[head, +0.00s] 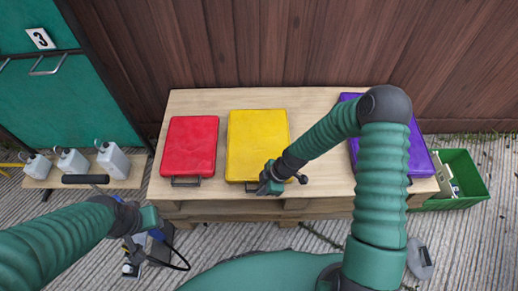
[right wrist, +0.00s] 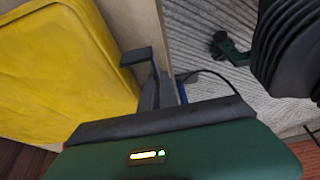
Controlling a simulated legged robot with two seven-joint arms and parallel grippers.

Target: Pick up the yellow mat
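The yellow mat (head: 257,140) lies flat on the wooden table, between a red mat and a purple mat. A dark handle (head: 251,188) shows at its front edge. My right gripper (head: 266,188) is at the front right part of the yellow mat, beside the handle. In the right wrist view the yellow mat (right wrist: 60,70) fills the left side, and a dark bent finger (right wrist: 138,58) stands near the table edge. I cannot tell whether this gripper is open or touching the handle. My left gripper (head: 135,250) hangs in front of the table at lower left, its fingers unclear.
The red mat (head: 190,145) lies left of the yellow one; the purple mat (head: 420,150) lies right, partly behind my right arm. A green crate (head: 470,185) stands at right. White jugs (head: 112,160) stand on a low board at left. The wooden table (head: 215,135) backs onto a plank wall.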

